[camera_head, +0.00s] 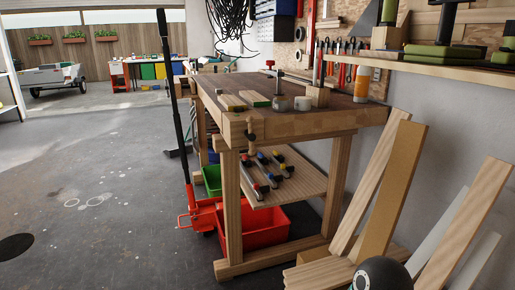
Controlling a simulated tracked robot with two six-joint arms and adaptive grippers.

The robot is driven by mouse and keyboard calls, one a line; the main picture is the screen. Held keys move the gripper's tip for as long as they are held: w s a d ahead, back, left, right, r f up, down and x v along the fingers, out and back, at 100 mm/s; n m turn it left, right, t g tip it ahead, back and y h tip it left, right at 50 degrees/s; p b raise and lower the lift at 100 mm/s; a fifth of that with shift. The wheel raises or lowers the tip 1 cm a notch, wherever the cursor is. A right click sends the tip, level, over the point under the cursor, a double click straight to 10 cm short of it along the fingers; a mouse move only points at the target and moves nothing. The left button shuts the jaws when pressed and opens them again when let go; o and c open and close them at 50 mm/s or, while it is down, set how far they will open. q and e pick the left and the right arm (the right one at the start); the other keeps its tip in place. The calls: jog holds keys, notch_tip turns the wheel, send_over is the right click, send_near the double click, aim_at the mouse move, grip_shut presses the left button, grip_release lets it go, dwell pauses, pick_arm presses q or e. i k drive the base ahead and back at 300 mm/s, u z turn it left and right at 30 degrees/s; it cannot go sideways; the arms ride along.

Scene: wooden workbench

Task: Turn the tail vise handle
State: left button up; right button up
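The wooden workbench (300,124) stands in the middle of the head view, with its near end towards me. The tail vise handle (251,132) appears as a small wooden bar, roughly upright, at the left part of that near end. It is small in view, so its exact angle is hard to tell. Nothing touches it.
Long boards (391,190) lean on the wall at the right. A red trolley jack (200,214) with a tall black handle stands left of the bench. A red bin (254,226) sits under the lower shelf. The floor (110,190) at the left is mostly clear.

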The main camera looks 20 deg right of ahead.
aim_at(249, 133)
jog(key=k, duration=0.65)
jog(key=z, duration=0.9)
jog(key=i, duration=0.1)
jog(key=u, duration=2.6)
jog(key=i, duration=1)
jog(key=u, duration=1.35)
jog(key=i, duration=0.2)
jog(key=z, duration=3.7)
jog(key=i, duration=0.95)
jog(key=z, duration=0.05)
